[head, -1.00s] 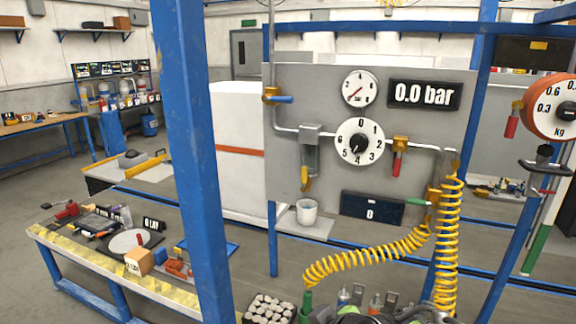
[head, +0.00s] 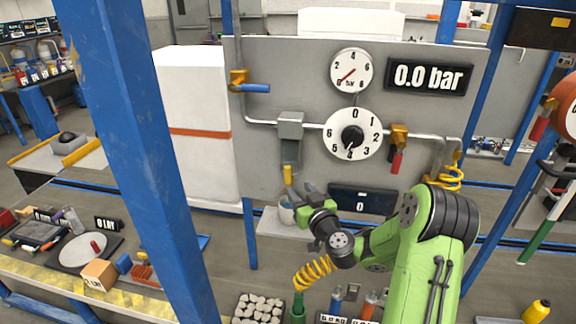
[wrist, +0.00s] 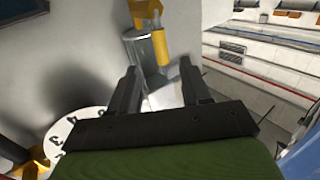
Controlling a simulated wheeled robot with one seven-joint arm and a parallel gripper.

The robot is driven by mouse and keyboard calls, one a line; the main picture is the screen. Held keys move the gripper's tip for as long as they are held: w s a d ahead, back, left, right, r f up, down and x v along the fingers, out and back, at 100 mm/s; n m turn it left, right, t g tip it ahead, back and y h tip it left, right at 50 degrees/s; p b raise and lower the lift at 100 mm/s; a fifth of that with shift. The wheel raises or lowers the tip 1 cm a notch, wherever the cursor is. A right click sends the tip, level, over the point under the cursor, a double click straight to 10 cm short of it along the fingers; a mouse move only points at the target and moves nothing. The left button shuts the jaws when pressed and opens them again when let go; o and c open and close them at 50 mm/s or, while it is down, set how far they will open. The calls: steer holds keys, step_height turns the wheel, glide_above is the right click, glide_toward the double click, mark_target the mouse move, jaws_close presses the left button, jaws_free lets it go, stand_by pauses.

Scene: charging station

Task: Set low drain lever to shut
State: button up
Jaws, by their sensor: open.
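The low drain lever (head: 288,174) is the small yellow handle under the clear filter bowl (head: 290,150) on the grey panel. In the head view it hangs about straight down. In the wrist view a yellow handle (wrist: 160,45) shows just beyond my fingertips, beside the clear bowl. My gripper (head: 305,198) is just below and right of the lever in the head view. In the wrist view my gripper (wrist: 161,72) has its two dark fingers apart with nothing held between them. I cannot tell whether a finger touches the lever.
A white cup (head: 287,214) stands below the lever, partly behind my gripper. A dial (head: 352,134), a red-handled valve (head: 397,160) and a blue-handled valve (head: 255,88) are on the panel. A blue post (head: 135,150) stands at the left. A yellow coiled hose (head: 314,271) hangs below.

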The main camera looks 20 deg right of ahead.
mark_target(289, 176)
steer(key=w+p, duration=0.1)
steer(key=w, duration=0.1)
steer(key=w+p, duration=0.1)
steer(key=w, duration=0.1)
steer(key=w+p, duration=0.1)
steer(key=w, duration=0.1)
steer(key=shift+w+a+r, duration=0.1)
steer(key=shift+w+r, duration=0.15)
steer(key=shift+w, duration=0.15)
steer(key=shift+w+f+p, duration=0.2)
steer(key=shift+w+p, duration=0.1)
steer(key=shift+w, duration=0.15)
steer(key=shift+s, duration=0.1)
jaws_close()
